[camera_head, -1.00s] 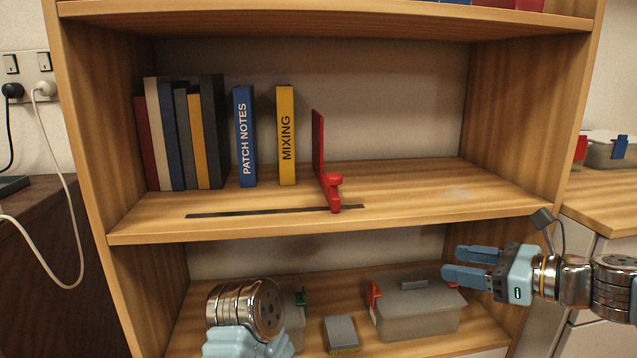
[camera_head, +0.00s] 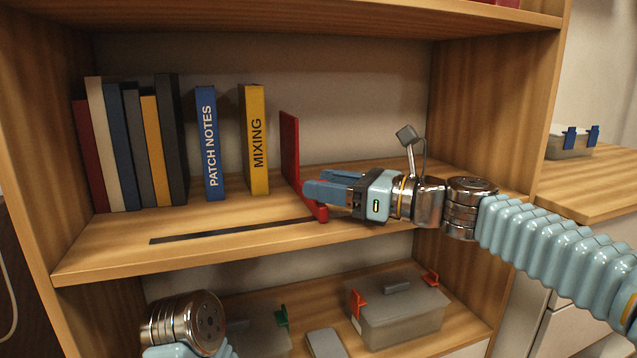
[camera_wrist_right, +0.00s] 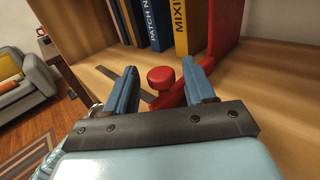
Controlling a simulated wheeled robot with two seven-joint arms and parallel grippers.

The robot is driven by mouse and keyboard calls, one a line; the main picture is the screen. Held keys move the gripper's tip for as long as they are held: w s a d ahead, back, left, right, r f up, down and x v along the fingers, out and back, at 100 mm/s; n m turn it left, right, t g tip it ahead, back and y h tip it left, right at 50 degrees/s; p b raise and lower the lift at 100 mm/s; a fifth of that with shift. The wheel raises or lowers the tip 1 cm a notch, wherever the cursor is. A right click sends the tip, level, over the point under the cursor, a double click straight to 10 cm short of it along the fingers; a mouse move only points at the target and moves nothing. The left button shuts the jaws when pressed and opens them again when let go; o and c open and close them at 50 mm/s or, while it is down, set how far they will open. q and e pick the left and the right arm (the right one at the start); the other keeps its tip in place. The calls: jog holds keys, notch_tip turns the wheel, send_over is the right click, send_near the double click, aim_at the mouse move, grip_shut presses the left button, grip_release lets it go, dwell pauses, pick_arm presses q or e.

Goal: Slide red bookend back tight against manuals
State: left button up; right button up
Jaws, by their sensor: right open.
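The red bookend (camera_head: 289,150) stands upright on the middle shelf, right of the yellow MIXING manual (camera_head: 254,140), with a gap between them. The blue PATCH NOTES manual (camera_head: 209,145) stands further left, apart from MIXING. My right gripper (camera_head: 312,185) is open at the bookend's foot and hides part of it. In the right wrist view, the bookend's round red knob (camera_wrist_right: 161,77) lies between the open fingers (camera_wrist_right: 162,85), with no clear contact. My left arm shows at the lower left in the head view; its fingers are not visible.
A dark slot (camera_head: 215,233) runs along the shelf front. Several leaning books (camera_head: 130,145) stand at the shelf's left end. A grey bin (camera_head: 398,310) sits on the shelf below. The shelf's right part is mostly free.

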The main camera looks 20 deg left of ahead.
jog(key=shift+w+a, duration=0.2)
jog(key=shift+a, duration=0.7)
jog(key=shift+c, duration=0.5)
grip_shut()
